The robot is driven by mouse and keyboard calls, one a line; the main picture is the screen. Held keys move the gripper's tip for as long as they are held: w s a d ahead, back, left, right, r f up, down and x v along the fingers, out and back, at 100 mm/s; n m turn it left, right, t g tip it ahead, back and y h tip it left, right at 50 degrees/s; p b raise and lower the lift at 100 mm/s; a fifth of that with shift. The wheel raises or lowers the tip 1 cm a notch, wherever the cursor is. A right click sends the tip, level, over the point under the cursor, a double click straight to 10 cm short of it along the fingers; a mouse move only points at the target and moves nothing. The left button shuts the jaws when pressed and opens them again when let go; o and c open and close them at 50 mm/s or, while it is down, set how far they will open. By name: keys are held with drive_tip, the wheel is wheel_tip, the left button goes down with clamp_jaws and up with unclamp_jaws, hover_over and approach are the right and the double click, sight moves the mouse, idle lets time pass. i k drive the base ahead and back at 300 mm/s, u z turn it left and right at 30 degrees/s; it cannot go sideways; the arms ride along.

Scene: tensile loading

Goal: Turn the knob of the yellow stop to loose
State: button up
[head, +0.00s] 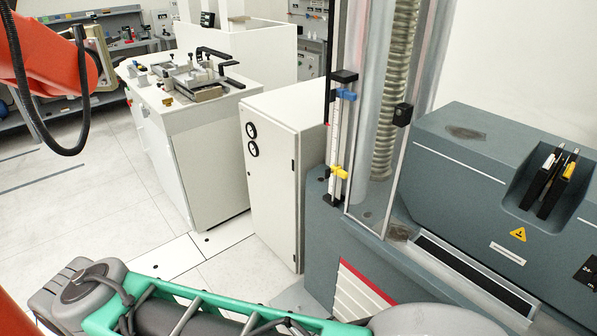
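The yellow stop (340,171) sits low on a narrow vertical scale rod (334,140) on the left side of the testing machine. It has a small yellow knob part sticking out to the right. Whether it is loose or tight is too small to tell. A blue stop (345,94) sits higher on the same rod, near the black top bracket (344,76). Parts of an arm show along the bottom edge and at the upper left, and nothing touches the yellow stop.
The grey machine base (450,150) stands at the right, with a threaded column (396,80) behind a clear panel beside the rod. A white cabinet (275,170) stands left of the rod. A workbench with a clamping fixture (190,80) is farther back. Open floor (70,200) lies at the left.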

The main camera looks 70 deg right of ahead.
sight(328, 170)
drive_tip(key=z, duration=0.55)
drive_tip(key=i, duration=1)
drive_tip(key=z, duration=0.7)
